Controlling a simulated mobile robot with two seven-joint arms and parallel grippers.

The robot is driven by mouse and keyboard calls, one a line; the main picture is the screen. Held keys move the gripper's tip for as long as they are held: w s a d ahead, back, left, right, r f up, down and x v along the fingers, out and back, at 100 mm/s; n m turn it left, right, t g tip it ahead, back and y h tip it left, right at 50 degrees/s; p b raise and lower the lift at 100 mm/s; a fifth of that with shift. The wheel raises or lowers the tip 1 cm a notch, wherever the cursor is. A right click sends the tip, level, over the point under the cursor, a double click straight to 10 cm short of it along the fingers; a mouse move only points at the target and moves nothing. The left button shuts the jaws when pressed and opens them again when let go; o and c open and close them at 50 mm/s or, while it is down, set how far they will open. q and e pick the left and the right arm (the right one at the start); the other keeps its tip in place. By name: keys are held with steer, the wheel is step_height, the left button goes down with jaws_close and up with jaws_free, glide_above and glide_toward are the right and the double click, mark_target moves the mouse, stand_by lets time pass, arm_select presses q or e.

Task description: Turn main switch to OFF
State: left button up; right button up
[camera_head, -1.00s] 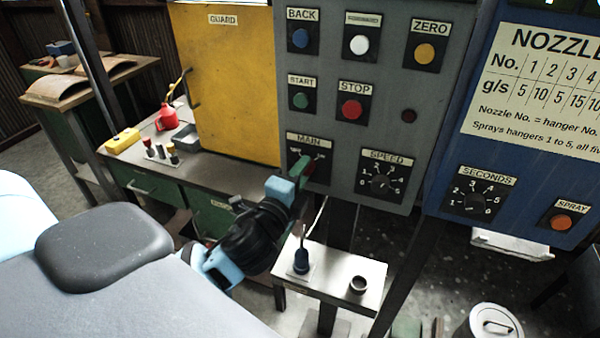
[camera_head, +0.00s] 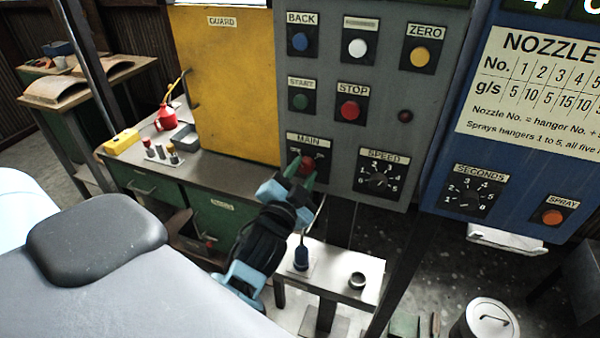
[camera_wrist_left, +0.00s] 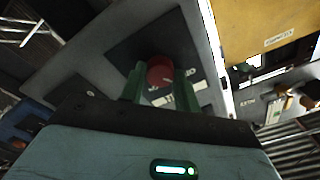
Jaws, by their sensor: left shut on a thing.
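The main switch is a red knob (camera_head: 306,166) on a dark plate under the MAIN label, low on the grey control panel (camera_head: 388,100). My left gripper (camera_head: 303,170) is at the knob, with its green fingers on either side of it. In the left wrist view the red knob (camera_wrist_left: 160,70) sits between the two green fingers (camera_wrist_left: 160,84), and the gripper is shut on it. The fingers partly cover the switch plate, and I cannot read the knob's position. My right gripper is not in view.
The SPEED dial (camera_head: 379,180) is just right of the main switch. STOP (camera_head: 350,109) and START (camera_head: 299,101) buttons are above. A small white table (camera_head: 335,283) with a blue-based bottle and a ring stands below. A yellow guard (camera_head: 225,80) is at the left.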

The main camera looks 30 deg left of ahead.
arm_select(q)
steer(key=shift+n, duration=0.9)
steer(key=o, duration=1)
steer(key=shift+c, duration=0.2)
